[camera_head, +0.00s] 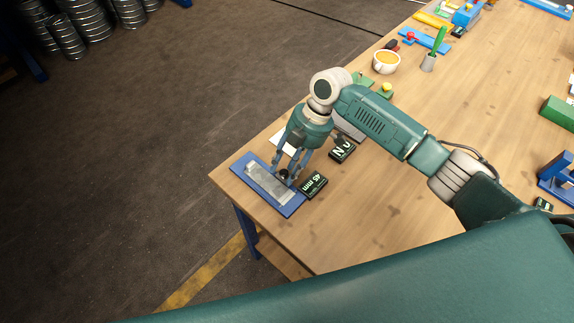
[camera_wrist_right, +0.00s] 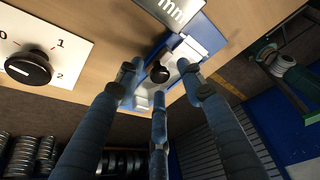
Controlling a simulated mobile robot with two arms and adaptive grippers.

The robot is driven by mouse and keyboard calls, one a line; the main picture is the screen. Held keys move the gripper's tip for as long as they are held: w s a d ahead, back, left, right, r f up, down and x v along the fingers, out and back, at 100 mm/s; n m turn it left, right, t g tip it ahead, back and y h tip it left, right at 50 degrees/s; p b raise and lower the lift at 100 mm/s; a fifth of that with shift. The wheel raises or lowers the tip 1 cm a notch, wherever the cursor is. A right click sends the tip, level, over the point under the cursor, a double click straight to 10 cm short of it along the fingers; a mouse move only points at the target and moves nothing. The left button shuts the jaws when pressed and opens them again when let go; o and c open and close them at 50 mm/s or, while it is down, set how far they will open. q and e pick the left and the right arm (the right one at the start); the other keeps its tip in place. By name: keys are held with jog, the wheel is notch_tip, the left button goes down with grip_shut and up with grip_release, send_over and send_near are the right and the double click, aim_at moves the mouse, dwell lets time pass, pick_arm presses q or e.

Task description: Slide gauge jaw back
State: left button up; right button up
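The gauge is a grey metal slide on a blue base plate (camera_head: 238,166) at the table's near left corner. My right gripper (camera_head: 285,170) is low over the gauge. Whether any finger touches the knob is not clear. My left gripper is not in view.
A black "45 mm" sign (camera_head: 313,184) stands right beside the gauge, and another black sign (camera_head: 342,151) is behind it. A dial panel (camera_wrist_right: 42,48) with a black knob is near in the right wrist view. A cup (camera_head: 386,62) stands farther back. The table's front middle is clear.

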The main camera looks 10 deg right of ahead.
grip_shut()
jog(key=shift+w+d+r+b, duration=0.1)
jog(key=shift+w+d+b, duration=0.2)
jog(key=shift+w+d, duration=0.35)
jog(key=shift+w+d+b, duration=0.25)
jog(key=shift+w+d, duration=0.15)
jog(key=shift+d, duration=0.45)
jog(key=shift+c, duration=0.4)
grip_release()
jog(key=shift+o, duration=0.4)
